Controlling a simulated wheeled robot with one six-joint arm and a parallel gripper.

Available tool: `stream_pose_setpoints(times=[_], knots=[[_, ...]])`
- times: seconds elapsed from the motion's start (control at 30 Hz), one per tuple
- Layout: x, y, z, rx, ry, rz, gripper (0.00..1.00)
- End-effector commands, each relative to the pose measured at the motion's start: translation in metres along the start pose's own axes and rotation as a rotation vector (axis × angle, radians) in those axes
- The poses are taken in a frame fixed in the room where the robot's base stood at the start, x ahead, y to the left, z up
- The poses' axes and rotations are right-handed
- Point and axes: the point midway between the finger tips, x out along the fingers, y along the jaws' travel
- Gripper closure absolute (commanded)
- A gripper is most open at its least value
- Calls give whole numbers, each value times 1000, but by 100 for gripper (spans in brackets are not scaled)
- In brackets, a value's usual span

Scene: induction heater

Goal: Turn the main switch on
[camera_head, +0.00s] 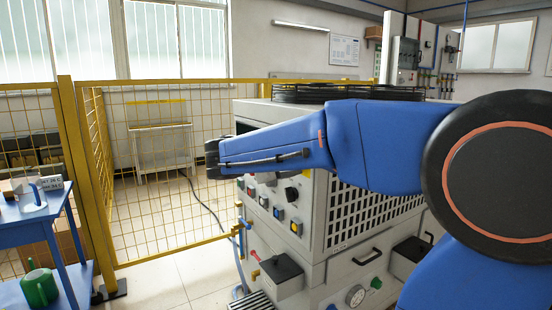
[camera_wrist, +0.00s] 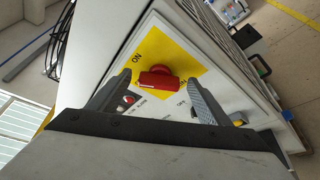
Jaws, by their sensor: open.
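The main switch is a red rotary knob (camera_wrist: 157,78) on a yellow plate (camera_wrist: 182,54) in the wrist view. Its grip bar lies roughly crosswise in that picture. The word ON is printed on the plate, above and left of the knob. My gripper (camera_wrist: 160,83) is open, with one finger to each side of the knob; I cannot tell whether either touches it. In the head view my arm reaches left across the heater cabinet (camera_head: 285,262), and the switch is hidden there.
In the head view several buttons line the cabinet front. A yellow mesh fence (camera_head: 150,215) stands behind, and a blue table (camera_head: 30,215) is at left.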

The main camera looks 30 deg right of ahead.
Motion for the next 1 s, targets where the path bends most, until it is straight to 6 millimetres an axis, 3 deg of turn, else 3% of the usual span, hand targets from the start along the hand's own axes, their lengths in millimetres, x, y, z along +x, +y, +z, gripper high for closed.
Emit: stream_pose_setpoints(times=[1.0], knots=[[-136, 0, -1, 0, 5, 3, 28]])
